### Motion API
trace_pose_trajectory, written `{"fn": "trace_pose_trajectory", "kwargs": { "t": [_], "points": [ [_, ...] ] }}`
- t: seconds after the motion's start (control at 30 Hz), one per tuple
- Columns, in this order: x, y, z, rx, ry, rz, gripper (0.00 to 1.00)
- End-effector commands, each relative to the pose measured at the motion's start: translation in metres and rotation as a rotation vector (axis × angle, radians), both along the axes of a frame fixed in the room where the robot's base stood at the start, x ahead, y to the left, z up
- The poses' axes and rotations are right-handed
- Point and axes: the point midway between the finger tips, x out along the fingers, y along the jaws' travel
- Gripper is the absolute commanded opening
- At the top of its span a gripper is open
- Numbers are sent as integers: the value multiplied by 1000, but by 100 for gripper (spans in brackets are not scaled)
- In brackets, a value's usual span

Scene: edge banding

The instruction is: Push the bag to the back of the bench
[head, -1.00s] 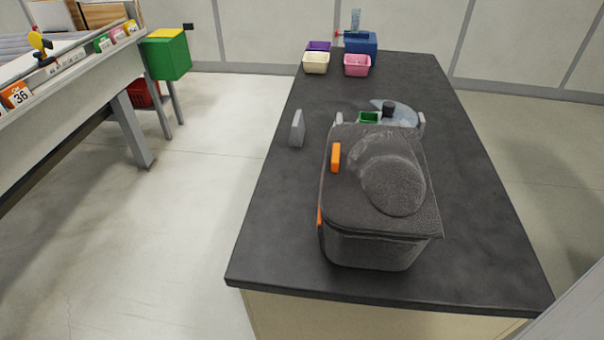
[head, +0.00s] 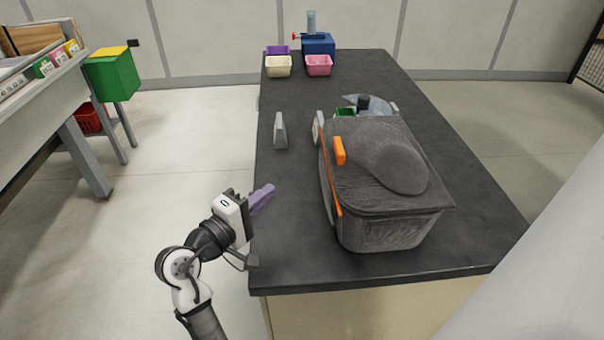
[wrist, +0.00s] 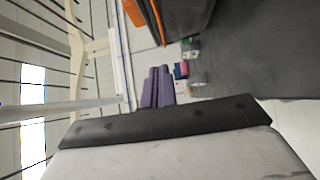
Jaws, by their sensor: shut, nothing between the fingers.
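The bag (head: 375,225) is a dark grey, box-shaped bag with a rounded bulge on its lid and orange trim on its left side. It stands upright on the near part of the dark bench (head: 300,255). In the wrist view the bag (wrist: 185,18) shows in part at the top, with an orange strip. My gripper (head: 265,195) has purple fingers, which are shut and empty. It is at the bench's left edge, left of the bag and apart from it. The fingers also show in the wrist view (wrist: 158,80).
A grey upright block (head: 280,131) stands left of the bag. Behind the bag are a green box (head: 345,113) and a clear disc-like item. Cream (head: 278,66) and pink (head: 318,65) bins and a blue box (head: 318,43) stand at the far end.

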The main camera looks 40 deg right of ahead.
Motion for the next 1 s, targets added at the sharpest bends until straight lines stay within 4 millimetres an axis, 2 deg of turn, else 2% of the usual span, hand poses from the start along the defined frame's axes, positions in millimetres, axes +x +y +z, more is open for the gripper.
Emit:
{"fn": "trace_pose_trajectory", "kwargs": {
  "t": [0.1,0.27,0.6,0.8,1.0],
  "points": [
    [-7,-14,-4,2,23,-43,0],
    [-1,-38,-4,1,20,-43,0],
    [16,-108,-3,0,18,-39,0],
    [0,-129,-4,1,19,-37,0],
    [-5,-136,-3,2,18,-34,0]
  ]
}}
